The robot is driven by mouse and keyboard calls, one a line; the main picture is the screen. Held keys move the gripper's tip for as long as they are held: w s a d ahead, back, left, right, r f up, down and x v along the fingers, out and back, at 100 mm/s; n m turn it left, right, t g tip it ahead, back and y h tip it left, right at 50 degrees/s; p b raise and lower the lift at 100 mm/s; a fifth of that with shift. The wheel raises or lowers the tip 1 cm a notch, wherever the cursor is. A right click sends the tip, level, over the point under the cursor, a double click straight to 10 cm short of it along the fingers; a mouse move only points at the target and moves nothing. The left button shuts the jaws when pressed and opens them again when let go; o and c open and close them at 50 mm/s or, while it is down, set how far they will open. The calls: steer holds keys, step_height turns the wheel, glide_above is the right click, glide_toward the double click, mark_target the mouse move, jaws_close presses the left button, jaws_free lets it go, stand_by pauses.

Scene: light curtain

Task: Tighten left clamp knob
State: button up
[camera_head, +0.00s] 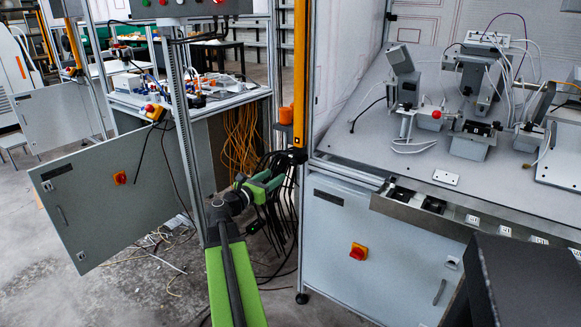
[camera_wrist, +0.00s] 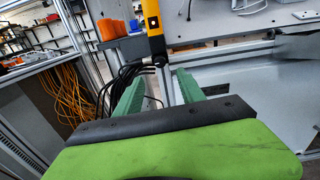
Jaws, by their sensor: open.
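The yellow light curtain bar (camera_head: 301,80) stands upright at the left front post of the workstation. A small dark part (camera_head: 298,155) sits at its lower end; I cannot make out a clamp knob there for sure. My gripper (camera_head: 264,187), with green jaws, is just left of and below that end. In the wrist view the jaws of my gripper (camera_wrist: 157,92) are apart with nothing gripped. The yellow bar (camera_wrist: 152,22) and its dark lower end (camera_wrist: 159,57) appear between and beyond the fingertips. How far beyond is unclear.
Dark cables (camera_head: 277,185) hang close behind my gripper. An orange bin (camera_head: 285,116) is left of the bar. The grey worktop (camera_head: 375,145) with fixtures and a red ball knob (camera_head: 436,114) lies to the right. A grey cabinet door (camera_head: 110,195) stands open at left.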

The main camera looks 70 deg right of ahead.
mark_target(293, 163)
steer(key=x, duration=1.1)
steer(key=shift+a, duration=0.1)
jaws_close()
